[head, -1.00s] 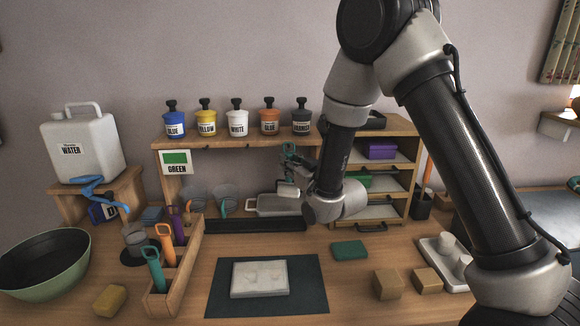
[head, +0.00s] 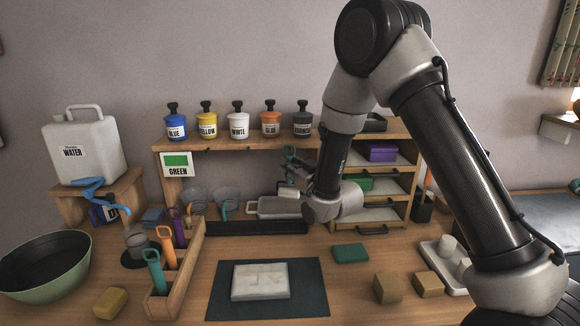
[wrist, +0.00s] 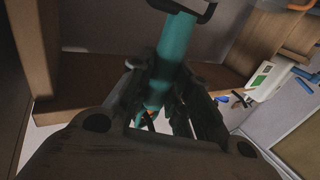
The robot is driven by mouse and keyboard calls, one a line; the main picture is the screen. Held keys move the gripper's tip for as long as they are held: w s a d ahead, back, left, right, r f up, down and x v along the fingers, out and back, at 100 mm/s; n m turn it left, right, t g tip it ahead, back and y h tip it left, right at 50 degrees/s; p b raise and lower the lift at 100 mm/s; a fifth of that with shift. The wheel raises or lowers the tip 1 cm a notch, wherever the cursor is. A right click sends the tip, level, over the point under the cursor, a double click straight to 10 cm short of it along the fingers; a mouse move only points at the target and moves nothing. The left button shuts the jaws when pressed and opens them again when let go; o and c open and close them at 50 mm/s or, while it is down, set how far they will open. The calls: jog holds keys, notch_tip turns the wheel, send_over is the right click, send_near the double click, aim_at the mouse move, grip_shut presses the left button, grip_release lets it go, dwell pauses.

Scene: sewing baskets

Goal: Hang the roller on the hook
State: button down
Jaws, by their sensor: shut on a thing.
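My gripper (head: 297,177) is at the right part of the shelf's front, below the jar row. It is shut on the roller, whose teal handle (wrist: 170,60) runs up between the fingers (wrist: 160,105) in the wrist view. In the head view, a small teal part of the roller (head: 290,151) shows above the gripper, near the shelf board's edge. The rest of the roller is hard to make out behind my gripper. I cannot clearly pick out the hook, and I cannot tell whether the roller touches it.
A grey tray (head: 278,207) stands below my gripper. A drawer unit (head: 408,190) is close on the right. A tool rack (head: 187,268) and a dark mat (head: 305,296) lie in front.

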jog(key=c, duration=1.3)
grip_release()
jog(key=shift+o, duration=0.2)
